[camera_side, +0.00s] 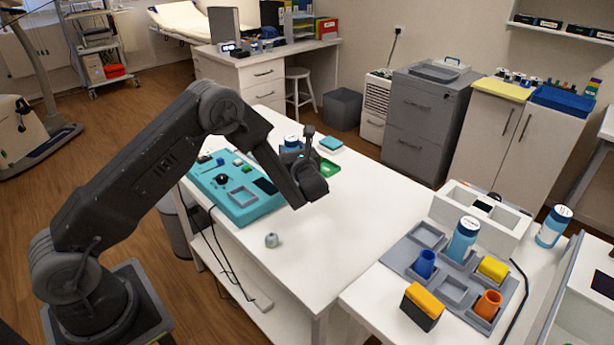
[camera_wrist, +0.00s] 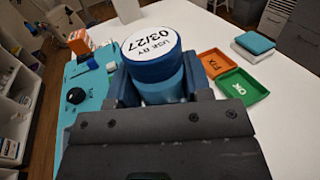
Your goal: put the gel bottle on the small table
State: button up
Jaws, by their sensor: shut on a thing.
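My gripper (camera_wrist: 160,88) is shut on a blue bottle (camera_wrist: 152,62), with a finger on each side. Its lid has a white top reading "USE BY 03/27". I cannot read a label on its body to tell whether it is gel. In the side view my gripper (camera_side: 303,160) is over the far part of the white table (camera_side: 345,215), and the bottle's lid (camera_side: 291,141) shows behind it. I cannot tell whether the bottle touches the table. Two similar bottles show at the right, one in a grey tray (camera_side: 464,240) and one beside it (camera_side: 553,226).
A teal board (camera_side: 240,205) lies left of my gripper. A green "OK" tray (camera_wrist: 240,90), an orange "FIX" tray (camera_wrist: 216,62) and a teal-topped block (camera_wrist: 254,43) lie to its right in the wrist view.

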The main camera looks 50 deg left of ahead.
jog(key=shift+w+d+f, duration=0.8)
jog(key=shift+d+f, duration=0.3)
jog(key=shift+f, duration=0.35)
jog(key=shift+w+d+f, duration=0.85)
jog(key=shift+d+f, duration=0.25)
jog(key=shift+f, duration=0.4)
jog(key=shift+w+d+f, duration=0.8)
jog(key=shift+d+f, duration=0.3)
jog(key=shift+f, duration=0.35)
jog(key=shift+f, duration=0.1)
jog(key=o, duration=1.1)
jog(key=shift+c, duration=0.2)
